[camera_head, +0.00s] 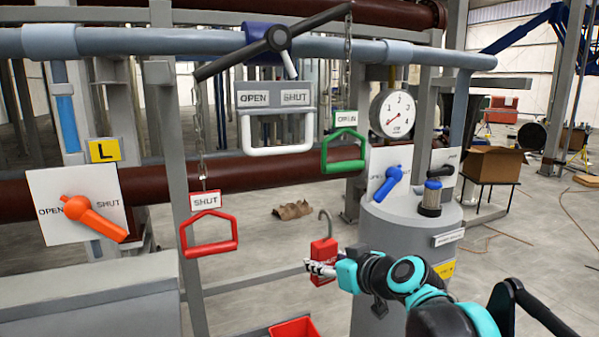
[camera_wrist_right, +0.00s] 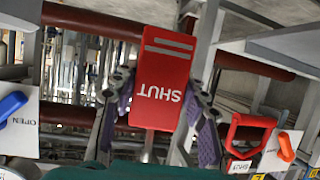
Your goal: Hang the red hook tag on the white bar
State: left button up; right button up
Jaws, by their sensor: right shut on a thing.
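The red hook tag (camera_head: 324,248), marked SHUT, stands upright with its grey hook (camera_head: 325,218) pointing up. My right gripper (camera_head: 322,268) comes in from the right and is shut on the lower part of the tag, holding it clear of the floor. In the right wrist view the tag (camera_wrist_right: 165,70) sits between both fingers, its lettering upside down; the hook does not show there. The white bar (camera_head: 277,150) is a U-shaped bar under a grey OPEN/SHUT box (camera_head: 275,96), up and left of the tag, apart from it. My left gripper is not in view.
A red handle (camera_head: 210,249) and a green handle (camera_head: 343,165) hang on chains from a tilted dark lever (camera_head: 272,40), either side of the bar. A grey tank (camera_head: 405,215) with a blue lever (camera_head: 388,182) stands right. A red bin (camera_head: 293,328) is below the tag.

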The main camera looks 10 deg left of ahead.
jog(key=s+a+r+p, duration=0.1)
jog(key=s+r, duration=0.1)
jog(key=r, duration=0.3)
jog(key=s+a+r+n+g+y+p, duration=0.1)
jog(key=s+r+p, duration=0.1)
jog(key=r, duration=0.4)
jog(key=s+a+r+n+p, duration=0.1)
jog(key=s+a+r+p, duration=0.1)
jog(key=r, duration=0.3)
jog(key=shift+s+r+g+y, duration=0.25)
jog(key=shift+s+g+y, duration=0.05)
jog(key=shift+s, duration=0.4)
pick_arm(q)
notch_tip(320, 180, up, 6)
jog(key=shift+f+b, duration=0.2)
jog(key=shift+b, duration=0.35)
pick_arm(e)
jog(key=w+a+f, duration=0.1)
jog(key=w+a, duration=0.1)
jog(key=w+a+f, duration=0.1)
jog(key=w, duration=0.2)
jog(key=w+a, duration=0.2)
jog(key=w, duration=0.1)
jog(key=shift+w+a+f, duration=0.15)
jog(key=shift+a+f, duration=0.15)
jog(key=shift+f, duration=0.1)
jog(key=o, duration=1.3)
